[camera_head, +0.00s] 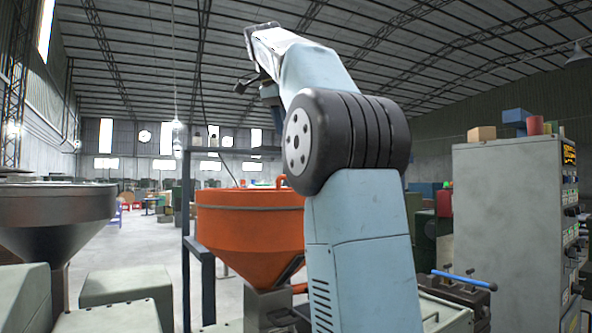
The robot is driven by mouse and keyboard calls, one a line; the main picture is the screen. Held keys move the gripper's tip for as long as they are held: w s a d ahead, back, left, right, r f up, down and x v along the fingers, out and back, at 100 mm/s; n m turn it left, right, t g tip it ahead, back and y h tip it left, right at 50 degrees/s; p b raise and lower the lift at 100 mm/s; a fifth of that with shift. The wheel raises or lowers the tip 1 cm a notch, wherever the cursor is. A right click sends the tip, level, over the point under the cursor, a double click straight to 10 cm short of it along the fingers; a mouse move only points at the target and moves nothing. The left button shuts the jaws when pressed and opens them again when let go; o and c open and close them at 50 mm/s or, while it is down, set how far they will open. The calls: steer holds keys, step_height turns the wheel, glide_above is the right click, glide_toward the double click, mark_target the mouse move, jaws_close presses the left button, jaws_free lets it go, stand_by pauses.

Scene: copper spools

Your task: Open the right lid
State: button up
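An orange hopper (245,228) with a conical bottom stands at the centre, partly hidden behind my arm. A small orange piece (281,181) rises at its rim beside my arm; I cannot tell whether it belongs to a lid. A dark grey hopper (55,205) stands at the left edge. No lid shows clearly as open or closed. My gripper (243,86) appears as a small dark shape at the end of my raised arm, well above the orange hopper and apart from it. Its fingers are too small and too hidden to read.
A dark blue metal frame (186,240) stands just left of the orange hopper. A grey control cabinet (505,225) with boxes on top is at the right. A blue bar (463,280) lies across a machine at lower right. Open floor (135,245) shows between the hoppers.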

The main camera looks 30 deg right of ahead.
steer(key=x, duration=1.2)
steer(key=shift+c, duration=0.3)
jaws_close()
